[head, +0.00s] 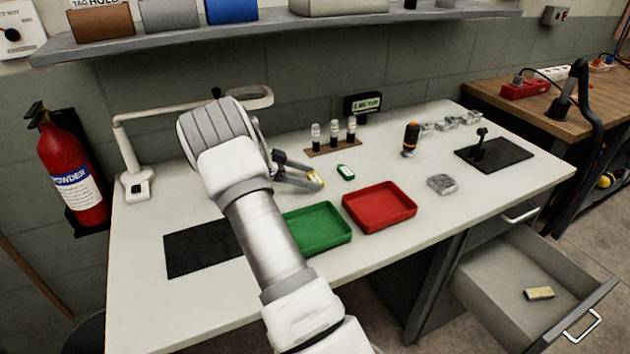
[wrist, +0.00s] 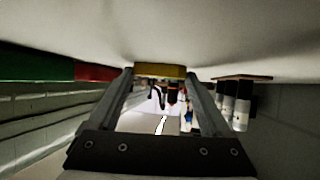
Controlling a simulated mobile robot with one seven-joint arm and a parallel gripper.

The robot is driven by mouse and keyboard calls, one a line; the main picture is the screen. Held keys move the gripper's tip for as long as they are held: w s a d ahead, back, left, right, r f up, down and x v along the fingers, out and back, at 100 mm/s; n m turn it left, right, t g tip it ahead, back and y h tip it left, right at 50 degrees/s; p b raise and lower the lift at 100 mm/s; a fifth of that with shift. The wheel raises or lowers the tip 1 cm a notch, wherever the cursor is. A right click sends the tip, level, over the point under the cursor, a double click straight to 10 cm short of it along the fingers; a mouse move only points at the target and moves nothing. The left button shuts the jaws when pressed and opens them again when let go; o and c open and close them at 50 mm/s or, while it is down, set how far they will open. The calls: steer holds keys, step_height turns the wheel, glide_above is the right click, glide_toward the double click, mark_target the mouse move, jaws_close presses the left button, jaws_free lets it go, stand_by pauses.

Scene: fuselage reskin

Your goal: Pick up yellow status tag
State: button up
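The yellow status tag (head: 315,180) is small and sits between my fingertips at the table surface, left of a green tag (head: 346,172). In the wrist view the yellow tag (wrist: 160,71) spans the space between the two fingers, with no clear gap at either end. My gripper (head: 312,182) reaches low and to the right over the white table and appears shut on the tag. It also shows in the wrist view (wrist: 160,76). Part of the tag is hidden by the fingers. I cannot tell whether it is lifted clear of the table.
A green tray (head: 318,230) and a red tray (head: 380,207) lie in front of my gripper. A rack of vials (head: 333,147) stands behind, with an orange-and-black tool (head: 410,140) to the right. An open drawer (head: 500,265) juts out at lower right.

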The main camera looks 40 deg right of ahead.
steer(key=c, duration=0.7)
steer(key=shift+r, duration=0.15)
